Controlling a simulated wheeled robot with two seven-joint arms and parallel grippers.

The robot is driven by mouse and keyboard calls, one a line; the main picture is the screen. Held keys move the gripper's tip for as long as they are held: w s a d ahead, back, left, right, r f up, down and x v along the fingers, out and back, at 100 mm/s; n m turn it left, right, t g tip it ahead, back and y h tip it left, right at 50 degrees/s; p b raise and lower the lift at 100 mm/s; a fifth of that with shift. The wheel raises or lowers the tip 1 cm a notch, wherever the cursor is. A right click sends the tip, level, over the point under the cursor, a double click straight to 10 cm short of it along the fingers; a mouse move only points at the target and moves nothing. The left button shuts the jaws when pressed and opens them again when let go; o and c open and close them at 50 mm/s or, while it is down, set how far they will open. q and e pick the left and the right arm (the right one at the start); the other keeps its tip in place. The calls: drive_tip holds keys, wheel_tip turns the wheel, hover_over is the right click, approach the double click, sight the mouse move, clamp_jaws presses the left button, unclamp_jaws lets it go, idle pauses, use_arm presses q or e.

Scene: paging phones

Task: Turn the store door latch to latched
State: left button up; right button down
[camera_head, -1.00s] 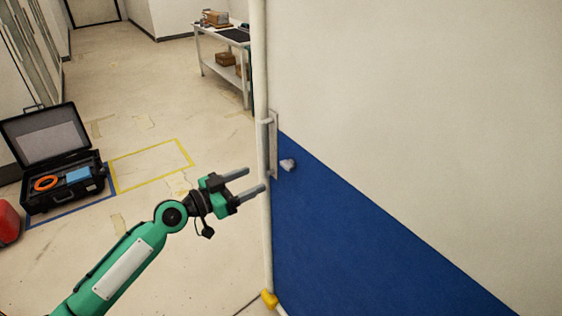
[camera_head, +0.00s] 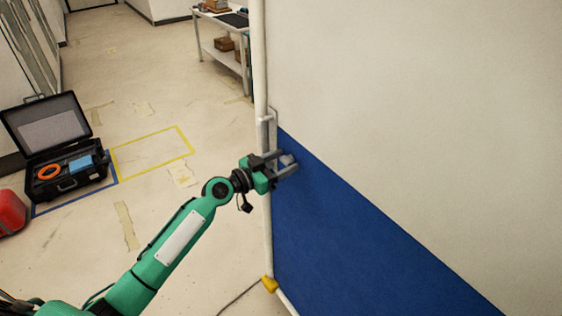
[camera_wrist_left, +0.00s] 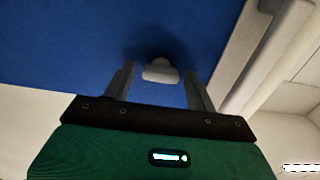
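The door latch is a small pale grey knob (camera_head: 286,160) on the blue lower part of the door (camera_head: 340,220), close to the door's left edge. It also shows in the left wrist view (camera_wrist_left: 160,71), wider than tall there. My left gripper (camera_head: 287,162) is at the knob with its fingers open, one on each side of it. In the left wrist view the fingers (camera_wrist_left: 158,88) stand apart with a gap on both sides of the knob. Whether the fingertips touch the door is hard to tell. My right gripper is out of view.
A pale upright pole (camera_head: 264,210) and a grey handle (camera_head: 273,125) stand at the door's edge, close to my left wrist. An open black case (camera_head: 65,185) and a red object (camera_head: 10,212) lie on the floor at left. A table (camera_head: 222,38) stands behind.

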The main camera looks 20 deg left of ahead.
use_arm(q)
drive_tip(key=c, duration=0.8)
drive_tip(key=shift+n, duration=0.4)
drive_tip(key=n+b, duration=0.1)
drive_tip(key=n, duration=0.1)
drive_tip(key=shift+n, duration=0.4)
drive_tip(key=n, duration=0.3)
drive_tip(key=shift+w+a+n+b, duration=0.1)
drive_tip(key=shift+n+b, duration=0.2)
drive_tip(key=shift+b, duration=0.05)
drive_tip(key=n, duration=0.2)
drive_tip(key=shift+n, duration=0.4)
drive_tip(key=n, duration=0.2)
drive_tip(key=shift+n+p, duration=0.4)
drive_tip(key=n+p, duration=0.1)
drive_tip(key=n, duration=0.3)
drive_tip(key=shift+f+n+p, duration=0.1)
drive_tip(key=shift+n+p, duration=0.2)
drive_tip(key=shift+n, duration=0.4)
